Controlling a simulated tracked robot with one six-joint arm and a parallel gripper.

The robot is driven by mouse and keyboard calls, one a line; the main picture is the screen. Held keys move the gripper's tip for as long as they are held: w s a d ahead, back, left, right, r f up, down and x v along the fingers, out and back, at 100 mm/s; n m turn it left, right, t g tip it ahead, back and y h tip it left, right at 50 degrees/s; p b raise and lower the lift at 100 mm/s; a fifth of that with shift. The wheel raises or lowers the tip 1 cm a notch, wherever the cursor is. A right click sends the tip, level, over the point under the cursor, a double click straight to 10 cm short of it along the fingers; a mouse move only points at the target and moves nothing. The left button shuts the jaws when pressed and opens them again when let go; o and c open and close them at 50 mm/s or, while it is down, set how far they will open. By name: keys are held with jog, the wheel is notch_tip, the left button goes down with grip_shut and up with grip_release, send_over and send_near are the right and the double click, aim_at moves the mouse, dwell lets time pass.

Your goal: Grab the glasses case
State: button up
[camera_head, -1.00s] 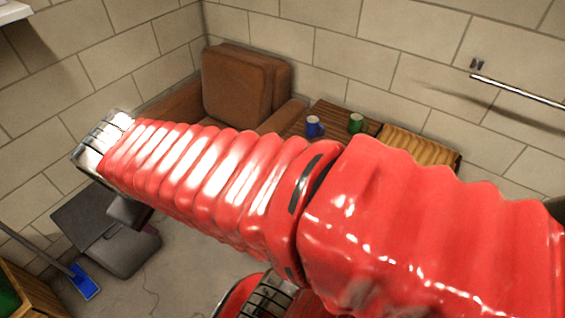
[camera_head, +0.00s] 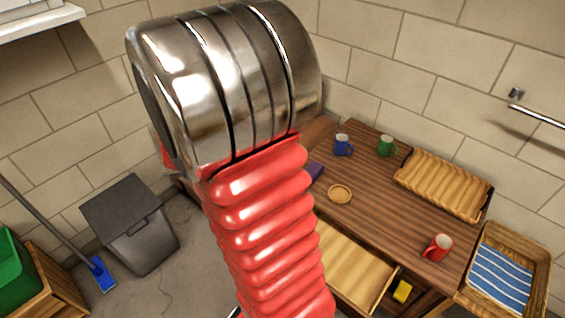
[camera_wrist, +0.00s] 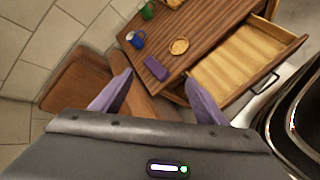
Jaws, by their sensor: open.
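A small purple case (camera_wrist: 156,68), which looks like the glasses case, lies on the wooden table near its edge in the wrist view. In the head view the case (camera_head: 315,171) is partly hidden behind my arm. My gripper (camera_wrist: 158,78) is open and empty in the wrist view, with purple fingers spread apart. The case appears between the fingertips in the picture, farther off and not touched. My gripper is not visible in the head view.
The wooden table (camera_head: 395,205) holds a blue mug (camera_head: 342,145), a green mug (camera_head: 386,146), a round wooden dish (camera_head: 340,194), a slatted rack (camera_head: 444,184) and a red mug (camera_head: 438,247). An open drawer (camera_head: 352,270) juts out from it. A brown armchair (camera_wrist: 78,82) stands beside the table.

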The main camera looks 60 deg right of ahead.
jog(key=d+f+n+t+h, duration=0.1)
jog(key=d+f+n, duration=0.5)
jog(key=f, duration=0.6)
jog(key=d+f+n+t+h, duration=0.1)
jog(key=d+f+n, duration=0.4)
jog(key=d+f, duration=0.5)
jog(key=shift+f+n+h, duration=0.4)
jog(key=shift+f+h, duration=0.4)
jog(key=shift+f, duration=0.15)
jog(key=shift+s+d, duration=0.1)
jog(key=x, duration=0.8)
jog(key=shift+d+f, duration=0.1)
jog(key=shift+d, duration=0.1)
jog(key=shift+f+x, duration=0.2)
jog(key=shift+x, duration=2.4)
jog(key=shift+a, duration=0.1)
